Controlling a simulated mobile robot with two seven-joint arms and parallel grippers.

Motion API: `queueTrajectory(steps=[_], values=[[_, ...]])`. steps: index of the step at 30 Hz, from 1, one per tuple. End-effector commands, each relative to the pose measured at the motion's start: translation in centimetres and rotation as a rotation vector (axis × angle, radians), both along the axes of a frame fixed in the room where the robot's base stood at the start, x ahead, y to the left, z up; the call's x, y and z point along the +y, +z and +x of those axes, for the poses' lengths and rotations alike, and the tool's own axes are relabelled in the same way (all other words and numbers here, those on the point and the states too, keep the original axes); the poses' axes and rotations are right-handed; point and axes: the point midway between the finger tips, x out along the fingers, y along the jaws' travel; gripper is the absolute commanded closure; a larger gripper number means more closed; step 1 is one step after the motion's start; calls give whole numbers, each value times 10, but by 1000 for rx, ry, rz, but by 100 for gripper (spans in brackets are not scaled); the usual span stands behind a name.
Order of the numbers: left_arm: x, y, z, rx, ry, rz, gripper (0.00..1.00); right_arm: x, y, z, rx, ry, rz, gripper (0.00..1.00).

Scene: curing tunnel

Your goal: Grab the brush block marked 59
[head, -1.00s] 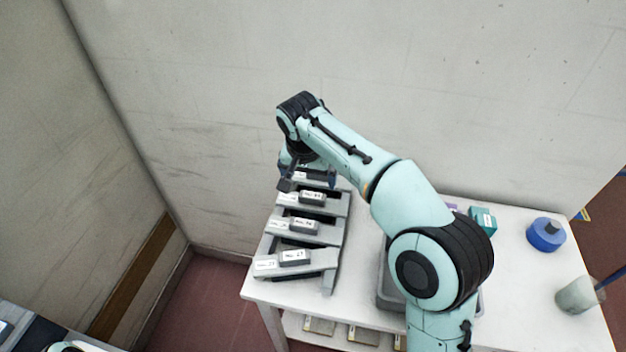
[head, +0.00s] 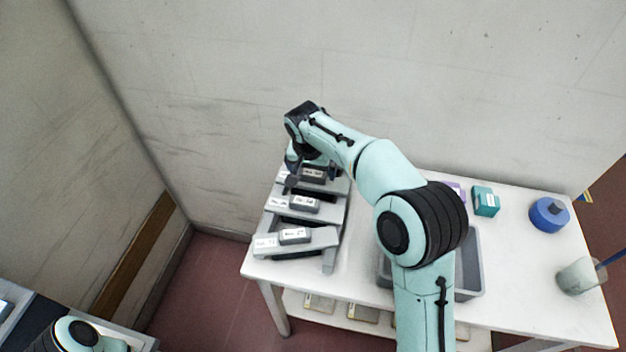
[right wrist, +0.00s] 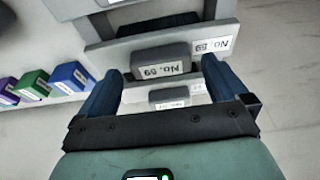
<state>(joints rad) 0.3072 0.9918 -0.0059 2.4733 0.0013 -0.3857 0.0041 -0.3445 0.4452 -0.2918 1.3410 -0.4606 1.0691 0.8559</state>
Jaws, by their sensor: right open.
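The grey brush block marked 59 (right wrist: 160,62) sits in a slot of the stepped grey rack (right wrist: 116,52). Its white label reads "No. 59" upside down in the right wrist view, and a matching label is on the rack beside it. My right gripper (right wrist: 160,82) is open, its two blue fingers on either side of the block's line, with nothing held. I cannot tell how far above the block they are. In the head view my right gripper (head: 312,180) is over the rear part of the rack, partly hiding a block there. My left gripper is out of view.
Other grey blocks (head: 304,204) (head: 294,235) sit in the nearer rack rows. A grey bin (head: 470,270) stands right of the rack, partly behind my arm. A teal box (head: 486,201), blue round container (head: 549,214) and cup (head: 580,276) are further right. A wall stands behind.

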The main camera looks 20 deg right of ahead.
Motion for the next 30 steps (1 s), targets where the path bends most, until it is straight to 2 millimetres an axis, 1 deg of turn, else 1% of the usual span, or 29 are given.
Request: queueTrajectory(steps=[1,5,8,13,14,15,17,18,26,30], values=[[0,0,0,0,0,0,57,-2,-9,2,3,-2,-1,0],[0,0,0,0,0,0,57,-4,-22,5,1,-1,0,0],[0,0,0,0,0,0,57,-4,-25,6,-2,-1,0,0],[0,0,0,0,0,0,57,-4,-25,6,-2,-1,0,0],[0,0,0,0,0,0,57,-4,-25,6,-2,-1,0,6],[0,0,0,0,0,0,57,-4,-25,6,-2,-1,0,20],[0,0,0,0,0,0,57,-4,-25,6,-2,-1,0,39],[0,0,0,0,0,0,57,-4,-25,6,-2,-1,0,50],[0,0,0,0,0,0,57,-4,-24,6,-2,-1,0,51],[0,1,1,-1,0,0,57,-4,-18,7,-4,0,0,51]])
